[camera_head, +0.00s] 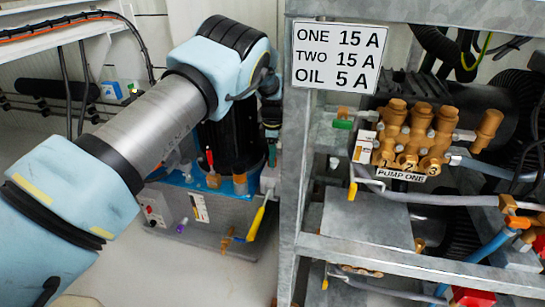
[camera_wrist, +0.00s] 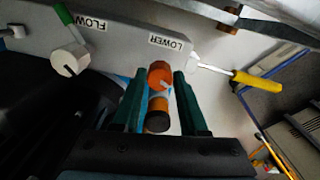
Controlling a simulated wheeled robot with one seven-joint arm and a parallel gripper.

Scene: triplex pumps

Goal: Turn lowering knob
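The lowering knob (camera_wrist: 160,73) is orange, with a pale mark on its face, and sits beside the "LOWER" label (camera_wrist: 170,42) in the wrist view. My gripper (camera_wrist: 161,84) has its two dark green fingers on either side of the knob. Narrow gaps seem to show between fingers and knob, so it looks open around it; contact is hard to judge. An orange and dark cylindrical part (camera_wrist: 158,112) lies between the fingers nearer the palm. In the head view, my gripper (camera_head: 272,145) is partly hidden by the frame post, and I cannot make out the knob there.
A white knob (camera_wrist: 70,60) by the "FLOW" label (camera_wrist: 89,23) and a yellow-handled lever (camera_wrist: 255,82) flank the lowering knob. A grey metal post (camera_head: 299,190) stands close right of my gripper. A brass pump (camera_head: 412,135) is on the rack at right.

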